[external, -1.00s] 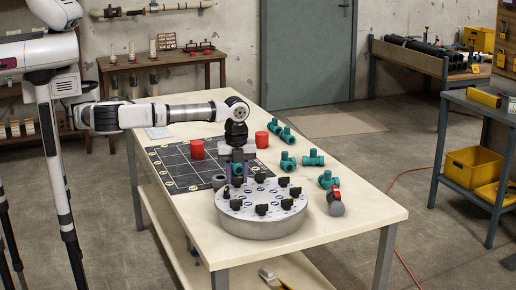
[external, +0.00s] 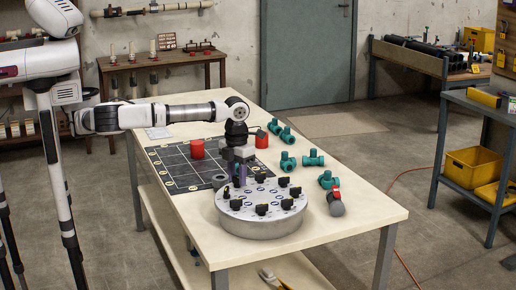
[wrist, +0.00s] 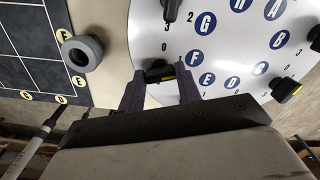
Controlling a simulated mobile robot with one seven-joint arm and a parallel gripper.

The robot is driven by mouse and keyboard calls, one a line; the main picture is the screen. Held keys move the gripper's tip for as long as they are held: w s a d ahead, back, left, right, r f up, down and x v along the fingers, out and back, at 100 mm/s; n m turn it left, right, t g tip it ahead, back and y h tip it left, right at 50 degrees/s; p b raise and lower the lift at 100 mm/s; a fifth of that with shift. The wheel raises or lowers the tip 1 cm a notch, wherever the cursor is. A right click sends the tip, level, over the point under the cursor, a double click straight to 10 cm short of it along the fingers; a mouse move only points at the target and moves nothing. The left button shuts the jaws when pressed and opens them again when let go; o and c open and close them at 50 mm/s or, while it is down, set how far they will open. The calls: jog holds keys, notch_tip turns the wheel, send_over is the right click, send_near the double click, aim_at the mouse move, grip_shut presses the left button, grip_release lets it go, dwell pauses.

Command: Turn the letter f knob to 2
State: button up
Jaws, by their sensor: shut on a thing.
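A round silver dial plate (external: 262,228) with several black knobs around its rim stands on the table. It also shows in the wrist view (wrist: 227,60), with letters in blue circles. My gripper (wrist: 161,88) is over its rim, fingers pointing down, with the black letter f knob (wrist: 158,72) between its fingertips. This knob sits beside the F label (wrist: 191,57) and has a yellow mark. In the external view my gripper (external: 239,182) is at the plate's back left and partly hides this knob.
Neighbouring knobs stand close on the plate. A grey ring (wrist: 82,53) lies beside the plate, near a dark grid mat (external: 180,165). Red cylinders (external: 197,149), teal pipe fittings (external: 313,158) and a red-and-grey fitting (external: 335,205) lie on the table. The front right table corner is clear.

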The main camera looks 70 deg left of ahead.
aim_at(237, 178)
jog(key=m+b, duration=0.1)
jog(key=m, duration=0.4)
jog(key=shift+m, duration=0.3)
jog(key=shift+m+b, duration=0.55)
jog(key=shift+m, duration=1.65)
jog(key=o, duration=1)
jog(key=shift+c, duration=0.2)
notch_tip(237, 178, up, 14)
jog(key=p, duration=1)
jog(key=shift+f, duration=0.1)
